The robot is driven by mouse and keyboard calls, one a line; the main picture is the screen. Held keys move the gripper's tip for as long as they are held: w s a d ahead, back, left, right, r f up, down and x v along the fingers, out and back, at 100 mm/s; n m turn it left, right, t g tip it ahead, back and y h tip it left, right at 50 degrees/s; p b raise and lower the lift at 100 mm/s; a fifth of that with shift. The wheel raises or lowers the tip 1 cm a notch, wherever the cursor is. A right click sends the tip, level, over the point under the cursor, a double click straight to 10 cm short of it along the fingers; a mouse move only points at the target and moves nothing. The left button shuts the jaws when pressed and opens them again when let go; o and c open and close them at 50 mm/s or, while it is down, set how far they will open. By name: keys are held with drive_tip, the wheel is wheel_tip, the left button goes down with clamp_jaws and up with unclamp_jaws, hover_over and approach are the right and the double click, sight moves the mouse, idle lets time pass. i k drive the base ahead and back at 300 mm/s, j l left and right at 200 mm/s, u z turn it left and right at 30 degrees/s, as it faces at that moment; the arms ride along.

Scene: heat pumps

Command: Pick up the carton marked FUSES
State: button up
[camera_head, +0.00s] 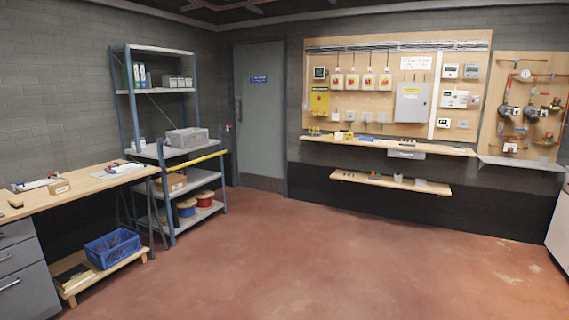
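I cannot read the word FUSES on anything in this view. A small brown carton (59,187) sits on the wooden workbench (100,183) at the left; it has a small dark mark on its side, too small to read. Another brown carton or open box (171,183) stands on the middle shelf of the blue and grey rack (205,176). My gripper is not in view.
A blue crate (112,248) sits on a low wooden platform under the bench, beside grey drawers (18,262). A grey bin (187,138) and cable reels (204,198) are on the rack. Wall boards and narrow shelves (390,146) are at the right. The red floor is clear.

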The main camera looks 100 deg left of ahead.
sight(62, 186)
drive_tip(key=u, duration=4.45)
drive_tip(key=i+j, duration=0.15)
drive_tip(key=i, duration=0.4)
drive_tip(key=i+j+z, duration=0.15)
drive_tip(key=i, duration=0.35)
drive_tip(key=i+j, duration=0.25)
drive_tip(key=i, duration=0.3)
drive_tip(key=i+j+z, duration=0.1)
drive_tip(key=i, duration=0.45)
drive_tip(key=i+j, duration=0.4)
drive_tip(key=i+j+z, duration=0.15)
drive_tip(key=i, duration=0.45)
drive_tip(key=i+j, duration=0.45)
drive_tip(key=i+l+z, duration=0.05)
